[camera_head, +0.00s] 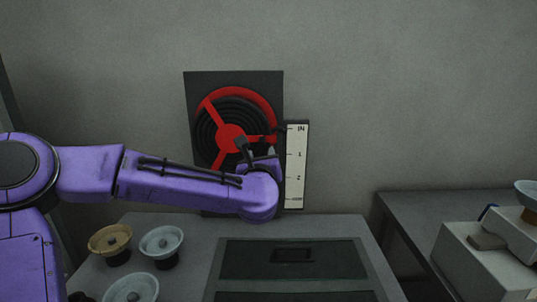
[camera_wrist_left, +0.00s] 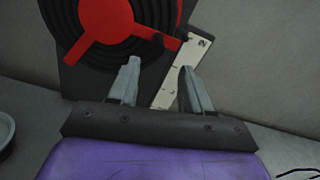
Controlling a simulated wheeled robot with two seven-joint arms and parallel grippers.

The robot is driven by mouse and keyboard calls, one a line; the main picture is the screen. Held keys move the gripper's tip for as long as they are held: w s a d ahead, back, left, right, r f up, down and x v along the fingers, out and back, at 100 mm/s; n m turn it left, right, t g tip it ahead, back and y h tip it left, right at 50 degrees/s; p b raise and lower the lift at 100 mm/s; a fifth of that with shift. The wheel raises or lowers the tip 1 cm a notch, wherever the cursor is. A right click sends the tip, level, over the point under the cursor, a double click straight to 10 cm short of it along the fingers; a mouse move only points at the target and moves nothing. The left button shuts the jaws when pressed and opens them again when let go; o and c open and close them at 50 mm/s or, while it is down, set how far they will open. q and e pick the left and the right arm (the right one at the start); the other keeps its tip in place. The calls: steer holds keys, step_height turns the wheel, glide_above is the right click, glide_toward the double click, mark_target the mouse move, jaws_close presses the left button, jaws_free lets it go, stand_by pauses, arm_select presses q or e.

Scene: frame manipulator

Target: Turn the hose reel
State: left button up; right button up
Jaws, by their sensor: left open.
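The hose reel (camera_head: 230,137) is a red three-spoked wheel over a coiled black hose, on a dark panel (camera_head: 198,82) against the wall. Part of its lower right is hidden behind my left gripper in the head view. My left gripper (camera_head: 262,148) is in front of the reel's right side. In the left wrist view, the reel (camera_wrist_left: 105,20) fills the upper left, and my left gripper (camera_wrist_left: 160,80) has its two grey fingers apart with nothing between them. A red spoke reaches right, beyond the fingertips. Whether the fingers touch the reel I cannot tell. My right gripper is not in view.
A white scale (camera_head: 296,165) marked IN, 1, 2 stands right of the reel. Several bowls (camera_head: 161,243) sit on the bench's left side. A dark recessed panel (camera_head: 292,257) lies in the bench. A second bench (camera_head: 410,213) with pale boxes is at the right.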

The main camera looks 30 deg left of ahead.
mark_target(261, 148)
arm_select(q)
steer(key=p+x, duration=0.4)
steer(key=x, duration=0.5)
steer(key=shift+w+a+f, duration=0.1)
steer(key=shift+w+a, duration=0.1)
steer(key=shift+a, duration=0.15)
steer(key=shift+w+a+f+p, duration=0.1)
steer(key=shift+w+a+p, duration=0.15)
steer(key=shift+w, duration=0.25)
steer(key=shift+f, duration=0.1)
jaws_close()
